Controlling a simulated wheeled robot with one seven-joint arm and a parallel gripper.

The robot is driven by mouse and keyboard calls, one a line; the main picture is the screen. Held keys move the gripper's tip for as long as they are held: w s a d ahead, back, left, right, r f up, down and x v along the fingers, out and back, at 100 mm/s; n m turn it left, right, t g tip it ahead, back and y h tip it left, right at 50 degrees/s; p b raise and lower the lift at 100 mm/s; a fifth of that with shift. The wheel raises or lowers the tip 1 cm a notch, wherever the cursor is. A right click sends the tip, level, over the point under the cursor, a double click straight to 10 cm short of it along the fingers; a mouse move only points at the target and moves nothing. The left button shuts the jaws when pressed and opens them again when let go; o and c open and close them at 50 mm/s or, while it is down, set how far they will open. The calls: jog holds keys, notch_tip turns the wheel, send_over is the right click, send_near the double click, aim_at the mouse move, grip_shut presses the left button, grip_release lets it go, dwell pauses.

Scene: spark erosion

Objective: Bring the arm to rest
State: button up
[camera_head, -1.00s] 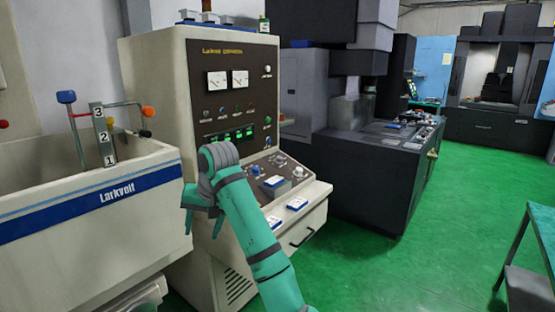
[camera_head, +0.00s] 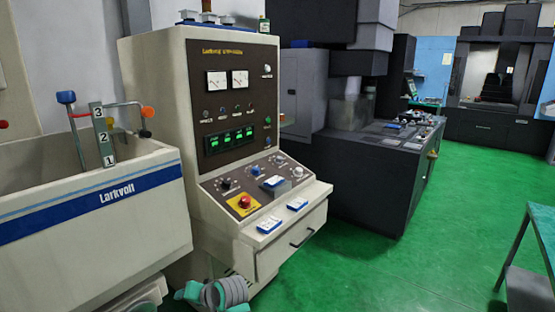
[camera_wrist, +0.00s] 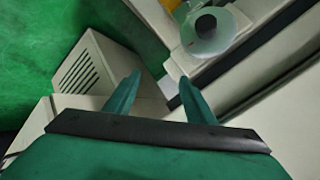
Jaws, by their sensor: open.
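My arm is folded low, and only a teal and grey part of it shows at the bottom edge of the head view, below the control cabinet (camera_head: 160,75). In the wrist view my gripper (camera_wrist: 160,82) has its two teal fingers apart, with nothing between them. Beyond the fingers are cream machine panels, a vent grille (camera_wrist: 83,75) and green floor. The fingertips are not clearly visible in the head view. I cannot tell from the wrist view how near the panels are to them.
The cream Larkvolt tank (camera_head: 90,225) with coloured levers stands at the left. The cabinet's console has a red button (camera_head: 245,202) and a drawer (camera_head: 290,240). A dark machine (camera_head: 365,180) stands behind. Green floor (camera_head: 400,275) is clear at right, beside a teal table (camera_head: 520,250).

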jog(key=s+d+f+m+t, duration=0.1)
jog(key=s+f+t, duration=0.1)
jog(key=s+f, duration=0.55)
jog(key=s+d+f+m+t+h, duration=0.1)
jog(key=s+d+f+t+h, duration=0.1)
jog(key=s+d+f, duration=0.5)
jog(key=s+d+f+m+t+h, duration=0.15)
jog(key=s+d+f, duration=0.25)
jog(key=s, duration=0.5)
jog(key=s+d+r+n+t+h, duration=0.1)
jog(key=s+d+r, duration=0.3)
jog(key=s, duration=0.5)
jog(key=s+d+r+n+t+h, duration=0.1)
jog(key=s+d+r, duration=0.3)
jog(key=s, duration=0.6)
jog(key=s+d+r+n+t+h, duration=0.1)
jog(key=s+d+r+t+h, duration=0.1)
jog(key=s+d+r, duration=0.3)
jog(key=s+d, duration=0.1)
jog(key=s, duration=0.3)
jog(key=shift+s+d, duration=0.35)
jog(key=shift+d, duration=0.05)
jog(key=shift+h, duration=0.25)
